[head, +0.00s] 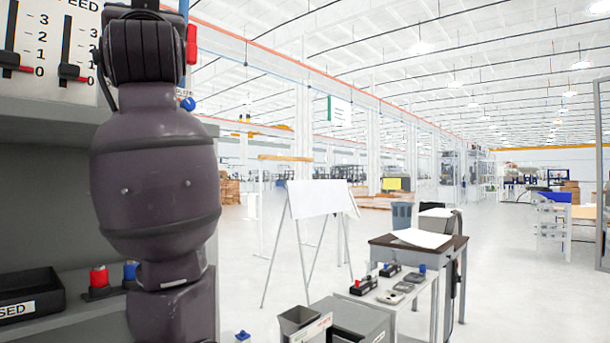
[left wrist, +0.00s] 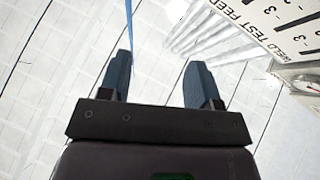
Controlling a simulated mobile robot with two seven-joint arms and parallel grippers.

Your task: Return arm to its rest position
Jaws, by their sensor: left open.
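My left arm, dark purple-grey, stands upright across the left side of the head view, in front of a grey shelf unit. Its gripper is above the top edge and out of the head view. In the left wrist view my left gripper (left wrist: 160,82) is open, with two blue fingers wide apart and nothing between them. It points up toward the white ceiling. My right gripper is in neither view.
A panel with slider levers (head: 38,45) is at upper left. A black tray (head: 30,297) and a red-topped item (head: 99,280) sit on the shelf. A small table (head: 410,303) with parts, grey bins (head: 350,322) and a whiteboard easel (head: 318,200) stand right of it. Open floor lies beyond.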

